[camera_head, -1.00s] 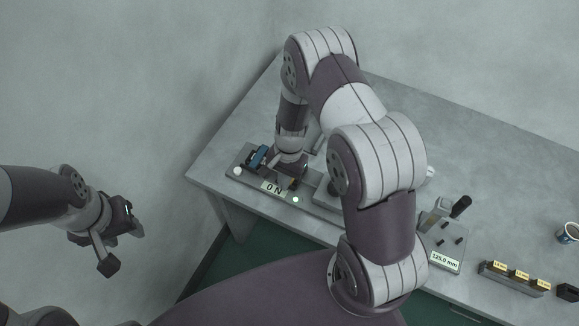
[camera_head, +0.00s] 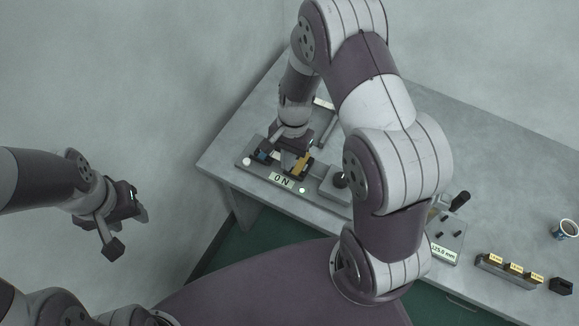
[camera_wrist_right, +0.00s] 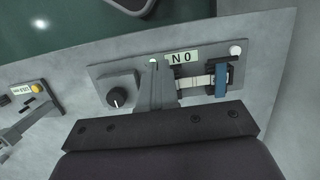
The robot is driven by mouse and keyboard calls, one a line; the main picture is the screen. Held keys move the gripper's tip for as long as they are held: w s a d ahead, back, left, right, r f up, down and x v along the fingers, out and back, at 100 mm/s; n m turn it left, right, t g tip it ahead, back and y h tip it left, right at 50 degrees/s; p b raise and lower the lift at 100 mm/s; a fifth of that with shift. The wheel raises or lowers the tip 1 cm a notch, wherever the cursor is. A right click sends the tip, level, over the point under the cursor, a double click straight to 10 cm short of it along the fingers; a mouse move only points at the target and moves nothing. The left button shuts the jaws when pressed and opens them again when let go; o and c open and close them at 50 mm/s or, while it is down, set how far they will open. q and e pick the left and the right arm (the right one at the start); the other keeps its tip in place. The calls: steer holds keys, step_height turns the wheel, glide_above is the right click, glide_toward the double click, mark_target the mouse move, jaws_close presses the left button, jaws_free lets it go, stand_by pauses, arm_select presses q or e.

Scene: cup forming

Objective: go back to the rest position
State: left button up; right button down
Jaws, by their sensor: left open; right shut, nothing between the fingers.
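My right gripper (camera_wrist_right: 157,90) is shut and empty. In the right wrist view its fingers are over a grey panel (camera_wrist_right: 102,72), between a black knob (camera_wrist_right: 117,98) and a blue block (camera_wrist_right: 222,80). In the head view my right arm reaches down over the same panel, beside a display reading 0 N (camera_head: 281,180); its fingertips are hard to make out there. I cannot tell whether they touch the panel. My left gripper (camera_head: 130,222) is open and empty at the left, off the table.
The panel stands near the left end of the grey table (camera_head: 480,130). To the right are a fixture labelled 125.0 mm (camera_head: 444,252), a rack of labelled blocks (camera_head: 512,272) and a cup (camera_head: 566,229). The table's back right is clear.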

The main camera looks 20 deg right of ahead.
arm_select(q)
steer(key=shift+w+d+f, duration=0.15)
steer(key=shift+f, duration=0.15)
arm_select(e)
step_height(320, 180, up, 4)
steer(key=shift+s+a+f, duration=0.1)
steer(key=shift+a, duration=0.05)
arm_select(q)
step_height(320, 180, down, 4)
steer(key=b, duration=0.3)
steer(key=shift+w+d+r+b, duration=0.1)
steer(key=shift+w+r+b, duration=0.05)
steer(key=shift+r+b, duration=0.15)
arm_select(e)
steer(key=s+d+r+n+t+h, duration=0.1)
steer(key=s+r+n, duration=0.4)
steer(key=n, duration=0.5)
steer(key=s+d+t, duration=0.1)
steer(key=s, duration=0.1)
steer(key=shift+s+r+t+h, duration=0.2)
steer(key=shift+s+t+h, duration=0.1)
steer(key=shift+t+h, duration=0.1)
arm_select(q)
steer(key=shift+s, duration=0.2)
arm_select(e)
steer(key=shift+s+d, duration=0.1)
steer(key=shift+s, duration=0.05)
arm_select(q)
steer(key=shift+w, duration=0.1)
